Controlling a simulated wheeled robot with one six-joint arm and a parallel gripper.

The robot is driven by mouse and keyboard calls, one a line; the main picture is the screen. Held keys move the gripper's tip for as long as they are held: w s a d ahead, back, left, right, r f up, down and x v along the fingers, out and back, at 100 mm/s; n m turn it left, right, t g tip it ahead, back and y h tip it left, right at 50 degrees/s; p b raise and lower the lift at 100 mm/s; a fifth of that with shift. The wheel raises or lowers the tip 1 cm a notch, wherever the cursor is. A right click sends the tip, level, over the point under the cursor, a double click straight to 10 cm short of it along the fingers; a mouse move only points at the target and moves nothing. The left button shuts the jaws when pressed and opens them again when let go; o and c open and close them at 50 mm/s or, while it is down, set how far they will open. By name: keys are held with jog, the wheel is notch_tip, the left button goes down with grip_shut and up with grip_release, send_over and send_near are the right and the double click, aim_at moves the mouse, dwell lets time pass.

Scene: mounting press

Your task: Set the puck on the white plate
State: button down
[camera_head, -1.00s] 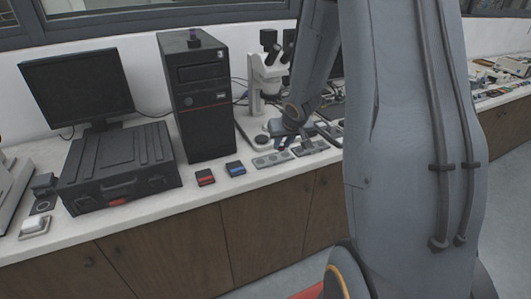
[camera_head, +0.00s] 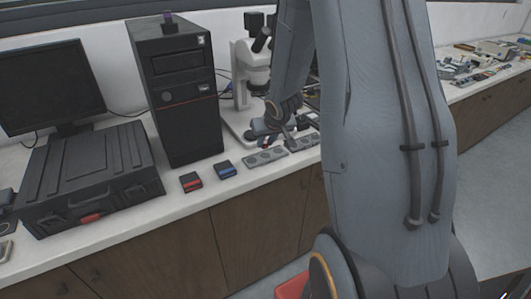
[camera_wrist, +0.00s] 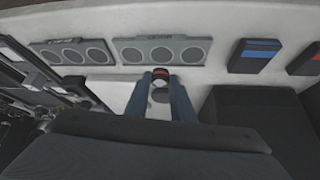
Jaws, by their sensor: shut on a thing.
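The puck (camera_wrist: 161,74) is a small dark round piece with a red band, seen between my fingertips in the wrist view. My gripper (camera_wrist: 159,82) is shut on it; its two blue-grey fingers stand either side. My gripper also shows in the head view (camera_head: 284,138), in front of the microscope, where the puck is too small to make out. A pale flat surface (camera_wrist: 112,92), which looks like the white plate, lies under the fingers, with a grey disc (camera_wrist: 160,95) between them. I cannot tell the puck's height above it.
Two grey holders, one nearer the middle (camera_wrist: 162,50) and one at left (camera_wrist: 70,53), each have round recesses. A blue-marked block (camera_head: 225,169) and a red-marked block (camera_head: 191,182) lie beside them. A microscope (camera_head: 250,75) and black computer tower (camera_head: 178,90) stand close by.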

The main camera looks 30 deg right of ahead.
jog(key=shift+f+b, duration=0.3)
jog(key=shift+f, duration=1.5)
jog(key=shift+f, duration=0.15)
jog(key=c, duration=1.5)
grip_release()
